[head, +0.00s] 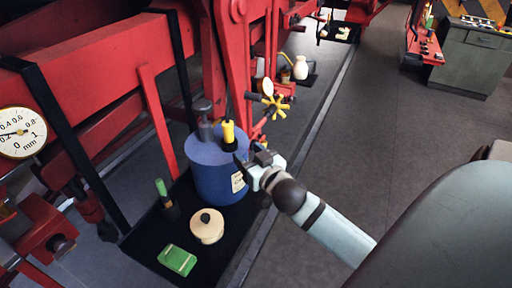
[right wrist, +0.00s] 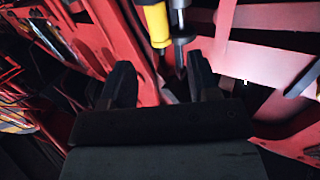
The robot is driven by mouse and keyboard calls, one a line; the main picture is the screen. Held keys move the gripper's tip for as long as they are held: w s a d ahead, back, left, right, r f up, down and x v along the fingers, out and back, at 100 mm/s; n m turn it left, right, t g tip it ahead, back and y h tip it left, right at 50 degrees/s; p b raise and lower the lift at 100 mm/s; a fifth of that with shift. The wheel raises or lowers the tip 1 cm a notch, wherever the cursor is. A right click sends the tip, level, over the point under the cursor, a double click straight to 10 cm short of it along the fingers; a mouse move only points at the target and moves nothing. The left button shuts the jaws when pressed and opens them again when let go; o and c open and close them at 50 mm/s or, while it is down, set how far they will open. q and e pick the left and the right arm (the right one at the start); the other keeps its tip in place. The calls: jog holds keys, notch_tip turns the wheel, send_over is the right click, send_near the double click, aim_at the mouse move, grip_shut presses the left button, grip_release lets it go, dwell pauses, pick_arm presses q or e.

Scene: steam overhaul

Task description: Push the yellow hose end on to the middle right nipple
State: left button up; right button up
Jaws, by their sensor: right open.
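A yellow cylindrical piece (head: 228,132), which looks like the yellow hose end, stands upright over a blue drum (head: 218,178). In the right wrist view a yellow piece (right wrist: 156,24) shows at the top centre, beyond the fingertips, beside a grey rod. I cannot tell whether it sits on a nipple. I cannot make out the middle right nipple for sure. My right gripper (head: 252,163) is at the right side of the drum, lower than the yellow piece. Its two dark fingers (right wrist: 160,82) are apart with nothing between them. My left gripper is not in view.
A grey fitting (head: 204,122) rises from the drum's left side. A black tray (head: 150,246) holds a round cream pot (head: 207,227), a green block (head: 177,260) and a green-topped bottle (head: 165,200). A yellow handwheel (head: 273,101) and red frame stand behind.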

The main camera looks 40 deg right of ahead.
aim_at(231, 132)
jog(key=shift+w+d+r, duration=0.15)
jog(key=shift+w+d, duration=0.1)
jog(key=shift+w, duration=1.25)
jog(key=shift+w+d+r, duration=0.1)
jog(key=shift+w+d, duration=0.15)
jog(key=shift+w, duration=1.3)
jog(key=shift+w+d+r, duration=0.15)
jog(key=shift+w+d, duration=0.1)
jog(key=shift+w, duration=1.25)
jog(key=shift+c, duration=0.4)
jog(key=c, duration=0.8)
jog(key=shift+r+p, duration=0.1)
jog(key=shift+p, duration=0.25)
notch_tip(231, 132, up, 4)
jog(key=p, duration=0.3)
jog(key=shift+p, duration=0.3)
jog(key=shift+r, duration=0.9)
